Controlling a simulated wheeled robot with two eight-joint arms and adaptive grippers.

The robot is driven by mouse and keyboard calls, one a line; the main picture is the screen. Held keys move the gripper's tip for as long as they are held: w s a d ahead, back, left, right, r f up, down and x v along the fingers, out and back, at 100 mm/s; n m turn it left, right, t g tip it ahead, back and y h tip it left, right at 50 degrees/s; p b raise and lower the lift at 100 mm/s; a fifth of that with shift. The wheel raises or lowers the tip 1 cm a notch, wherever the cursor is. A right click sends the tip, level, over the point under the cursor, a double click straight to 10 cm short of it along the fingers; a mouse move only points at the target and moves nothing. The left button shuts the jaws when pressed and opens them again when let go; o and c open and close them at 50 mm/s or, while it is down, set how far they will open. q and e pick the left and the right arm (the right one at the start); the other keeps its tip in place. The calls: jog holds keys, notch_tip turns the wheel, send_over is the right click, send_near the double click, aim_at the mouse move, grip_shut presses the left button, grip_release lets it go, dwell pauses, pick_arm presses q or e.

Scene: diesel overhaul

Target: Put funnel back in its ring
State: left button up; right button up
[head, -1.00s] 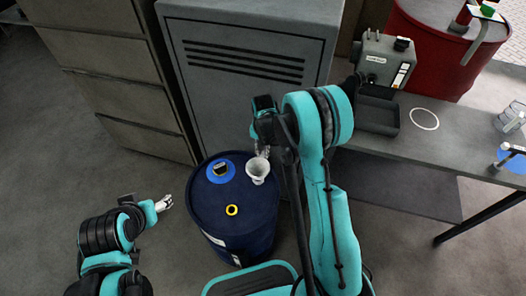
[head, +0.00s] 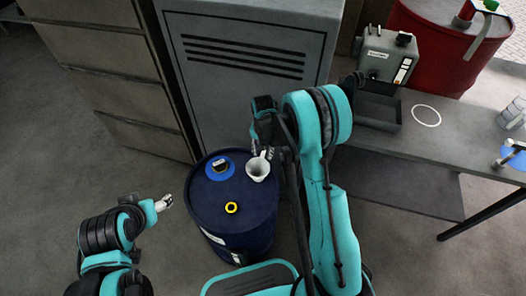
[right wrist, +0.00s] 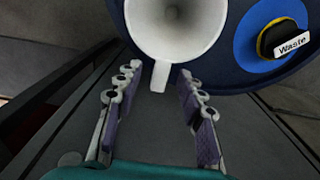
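The white funnel (head: 257,170) stands on the blue drum (head: 232,238), near the drum's right edge. In the right wrist view, the funnel (right wrist: 172,35) shows its wide mouth and a flat handle tab pointing toward my gripper. My right gripper (right wrist: 157,78) is open, with one row of fingers on each side of the tab and visible gaps between. In the head view, my right gripper (head: 266,151) is partly hidden by my arm. A white ring outline (head: 425,115) lies empty on the grey bench. My left gripper (head: 164,202) is left of the drum, holding nothing visible.
The drum top carries a yellow ring-shaped fitting (head: 231,207) and a dark cap on a blue disc (right wrist: 245,40) with a "Waste" label. A grey machine (head: 386,55) and a dark tray (head: 374,110) stand left of the ring outline. A grey cabinet (head: 245,90) rises behind the drum.

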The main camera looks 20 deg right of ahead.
jog(key=shift+r, duration=0.1)
notch_tip(320, 180, up, 12)
dwell(0.5)
